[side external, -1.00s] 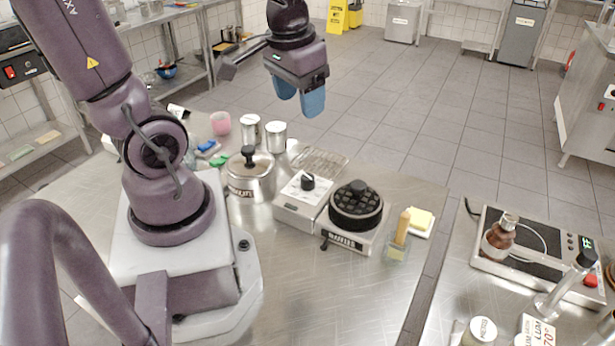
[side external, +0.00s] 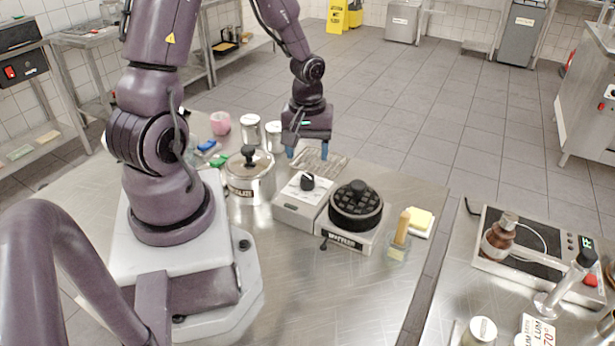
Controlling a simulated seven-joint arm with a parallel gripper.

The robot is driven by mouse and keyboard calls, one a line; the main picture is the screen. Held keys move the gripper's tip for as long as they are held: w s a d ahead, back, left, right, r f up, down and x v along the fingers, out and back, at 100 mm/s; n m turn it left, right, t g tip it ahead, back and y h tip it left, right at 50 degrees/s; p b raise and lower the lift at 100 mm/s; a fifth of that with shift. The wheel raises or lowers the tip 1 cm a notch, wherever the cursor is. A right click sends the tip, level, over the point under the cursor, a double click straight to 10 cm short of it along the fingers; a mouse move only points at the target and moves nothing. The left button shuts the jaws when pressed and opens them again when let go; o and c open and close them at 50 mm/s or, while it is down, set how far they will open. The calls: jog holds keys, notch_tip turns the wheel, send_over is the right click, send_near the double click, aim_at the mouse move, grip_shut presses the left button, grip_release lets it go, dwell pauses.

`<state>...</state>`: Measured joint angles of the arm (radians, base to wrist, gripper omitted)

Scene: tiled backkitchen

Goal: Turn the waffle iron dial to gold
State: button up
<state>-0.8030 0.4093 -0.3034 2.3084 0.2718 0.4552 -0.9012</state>
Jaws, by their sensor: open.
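The waffle iron (side external: 347,235) stands on the steel table with its round black waffle plate (side external: 356,205) on top. Left of it is a white-topped control box (side external: 297,199) with a black dial knob (side external: 307,182) standing up from it. The dial's markings are too small to read. My gripper (side external: 307,153) points down with its two blue fingertips apart and empty. It is behind the control box in the picture, over the wire rack, and apart from the dial.
A lidded pot (side external: 250,176) stands just left of the control box. A wire rack (side external: 326,163) lies behind it, and metal canisters (side external: 250,127) stand at the back left. A brush in a glass holder (side external: 400,238) and a yellow sponge (side external: 420,220) are at the right. The front of the table is clear.

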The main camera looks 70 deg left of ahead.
aim_at(307, 176)
notch_tip(307, 176, down, 8)
jog(key=shift+r, duration=0.2)
jog(key=c, duration=0.9)
